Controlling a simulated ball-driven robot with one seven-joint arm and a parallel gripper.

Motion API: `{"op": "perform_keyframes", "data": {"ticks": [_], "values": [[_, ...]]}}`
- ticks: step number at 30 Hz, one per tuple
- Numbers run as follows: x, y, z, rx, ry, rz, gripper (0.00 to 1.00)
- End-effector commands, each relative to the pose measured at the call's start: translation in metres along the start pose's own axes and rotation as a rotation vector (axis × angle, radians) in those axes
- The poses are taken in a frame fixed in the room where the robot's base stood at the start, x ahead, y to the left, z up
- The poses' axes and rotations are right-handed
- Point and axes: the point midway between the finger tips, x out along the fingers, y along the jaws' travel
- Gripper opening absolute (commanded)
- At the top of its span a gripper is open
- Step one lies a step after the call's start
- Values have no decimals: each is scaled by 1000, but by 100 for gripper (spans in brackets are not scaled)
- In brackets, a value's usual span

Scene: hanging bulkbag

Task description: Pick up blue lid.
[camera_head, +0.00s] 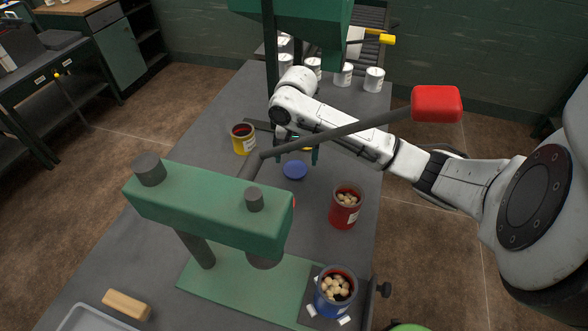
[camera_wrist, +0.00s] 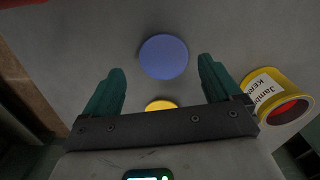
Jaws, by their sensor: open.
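The blue lid (camera_head: 295,170) is a flat round disc lying on the grey table. In the wrist view the blue lid (camera_wrist: 163,56) lies just beyond the fingertips, roughly centred between them. My gripper (camera_wrist: 161,68) is open and empty, with its two teal fingers spread wide. In the head view my gripper (camera_head: 298,152) is behind the lid, partly hidden by the press lever. I cannot tell its exact height above the table.
A green press (camera_head: 210,205) with a red-handled lever (camera_head: 437,104) stands in front. A yellow tin (camera_head: 243,140) is left of my gripper; a yellow lid (camera_wrist: 160,105) shows behind the gripper bar. A red tin (camera_head: 345,207) and blue tin (camera_head: 335,292) hold pale round things.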

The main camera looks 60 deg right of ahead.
Motion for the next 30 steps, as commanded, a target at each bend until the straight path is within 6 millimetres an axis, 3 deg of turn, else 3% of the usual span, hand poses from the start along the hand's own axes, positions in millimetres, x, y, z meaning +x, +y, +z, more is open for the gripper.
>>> {"op": "perform_keyframes", "data": {"ticks": [10,20,30], "values": [[43,-4,-4,0,0,4,91],[50,-5,-4,0,0,1,90],[50,-5,-4,0,0,1,58]]}}
